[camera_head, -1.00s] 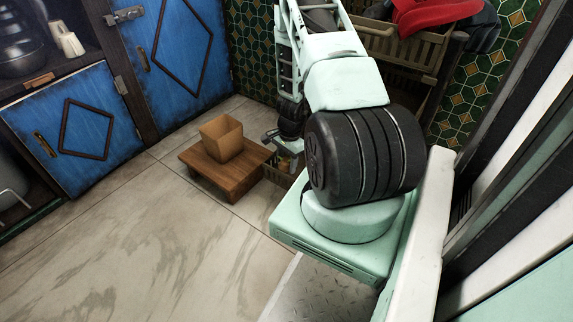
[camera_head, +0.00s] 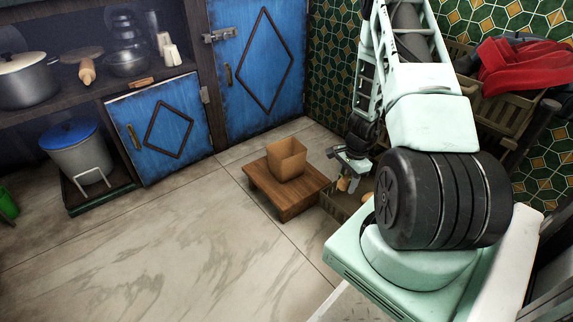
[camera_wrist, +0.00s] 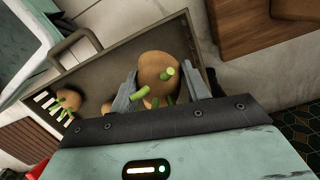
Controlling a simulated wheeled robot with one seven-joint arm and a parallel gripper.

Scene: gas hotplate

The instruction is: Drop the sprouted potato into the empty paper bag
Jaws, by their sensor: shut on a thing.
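The sprouted potato (camera_wrist: 158,72) is round and brown with green sprouts. It sits between the fingers of my gripper (camera_wrist: 165,80) in the wrist view, and the gripper is shut on it. In the head view my gripper (camera_head: 350,163) is at the crate, and the potato (camera_head: 343,184) shows small below it. I cannot tell whether the potato is clear of the crate floor. The brown paper bag (camera_head: 287,160) stands upright and open-topped on a low wooden stool (camera_head: 285,195), to the left of my gripper. The bag's bottom is hidden.
The slatted crate (camera_wrist: 110,60) holds another sprouted potato (camera_wrist: 68,101). The crate (camera_head: 335,208) stands right beside the stool. Blue cabinet doors (camera_head: 255,75) are behind the stool. A basket with red cloth (camera_head: 520,62) is at right.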

